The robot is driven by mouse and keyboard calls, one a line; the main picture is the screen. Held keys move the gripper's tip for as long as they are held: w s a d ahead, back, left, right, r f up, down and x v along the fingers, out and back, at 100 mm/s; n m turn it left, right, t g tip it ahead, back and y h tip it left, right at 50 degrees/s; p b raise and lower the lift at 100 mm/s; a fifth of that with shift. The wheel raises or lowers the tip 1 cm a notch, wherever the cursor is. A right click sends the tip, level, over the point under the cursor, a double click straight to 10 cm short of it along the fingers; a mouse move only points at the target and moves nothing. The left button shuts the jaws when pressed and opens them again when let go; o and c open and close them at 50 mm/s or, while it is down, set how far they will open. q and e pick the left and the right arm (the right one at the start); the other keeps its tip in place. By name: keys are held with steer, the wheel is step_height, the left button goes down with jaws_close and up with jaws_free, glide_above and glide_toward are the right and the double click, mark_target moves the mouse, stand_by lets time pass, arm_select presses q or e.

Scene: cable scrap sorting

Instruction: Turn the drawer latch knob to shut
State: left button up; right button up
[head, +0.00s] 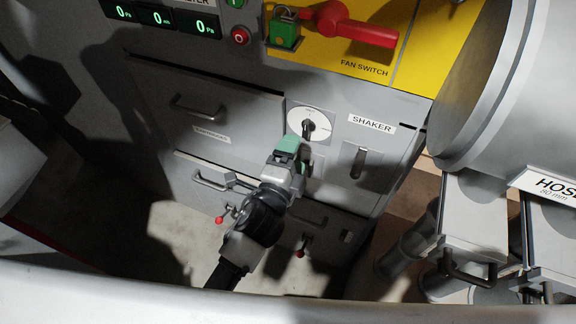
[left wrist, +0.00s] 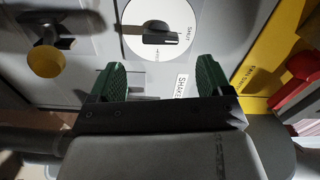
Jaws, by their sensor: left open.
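The drawer latch knob (head: 309,126) is a small black knob on a round white dial (head: 298,114), set in the grey cabinet front. In the left wrist view the knob (left wrist: 160,34) has a dark bar lying roughly across the picture, on the white dial (left wrist: 146,9). The word SHUT reads at the dial's right edge; a smaller word below is hard to read. My left gripper (head: 298,147) is just below the knob in the head view. In the left wrist view its green fingers (left wrist: 159,76) are apart and empty, with the knob beyond their tips.
Drawers with bar handles (head: 197,108) lie left of the dial, and a SHAKER label (head: 371,124) and handle (head: 358,162) right of it. Above is a yellow fan switch panel (head: 345,58) with a red lever (head: 355,27). A large grey cylinder (head: 505,80) bulges at right.

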arm_select(q)
steer(key=shift+v, duration=1.55)
steer(key=s+a+f+n+g+y, duration=0.1)
steer(key=s+a+f+n+g, duration=0.2)
steer(key=f, duration=0.8)
steer(key=s+a+f+n+g+y, duration=0.1)
steer(key=s+a+f+n+g, duration=0.15)
steer(key=f, duration=0.85)
steer(key=s+a+f+n+g+y, duration=0.1)
steer(key=s+a+f+n+g, duration=0.15)
steer(key=f, duration=0.75)
steer(key=s+a+f+n+g+y, duration=0.1)
steer(key=s+a+f+n+g, duration=0.1)
steer(key=s+f, duration=0.4)
steer(key=s+a+f+n+g, duration=0.3)
steer(key=s+a+f, duration=0.3)
steer(key=s, duration=0.6)
steer(key=s+a+f+n+g+y, duration=0.1)
steer(key=s+a+f+n+g, duration=0.2)
steer(key=s+f, duration=0.3)
steer(key=s+a+n, duration=0.1)
steer(key=s, duration=0.3)
steer(key=shift+y, duration=0.3)
steer(key=shift+s+a, duration=0.1)
